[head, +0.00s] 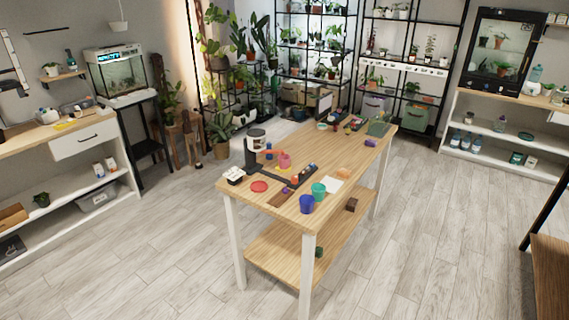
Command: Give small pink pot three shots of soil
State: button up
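A small pink pot (285,160) stands on the near part of the wooden table (355,160). Close to its left is a dispenser-like device (256,141) with a white drum on a black stand and an orange part low on its right side. The pot is beside this orange part; at this size I cannot tell whether it is under it or touching it. What is inside the pot is too small to tell. No soil is seen falling. My gripper is not in this view.
A blue pot (307,204), a teal pot (319,190), a red saucer (260,186) and a white sheet (333,185) lie around the near end. A green crate (378,129) stands at the far end. Open floor surrounds the table; plant shelves line the back.

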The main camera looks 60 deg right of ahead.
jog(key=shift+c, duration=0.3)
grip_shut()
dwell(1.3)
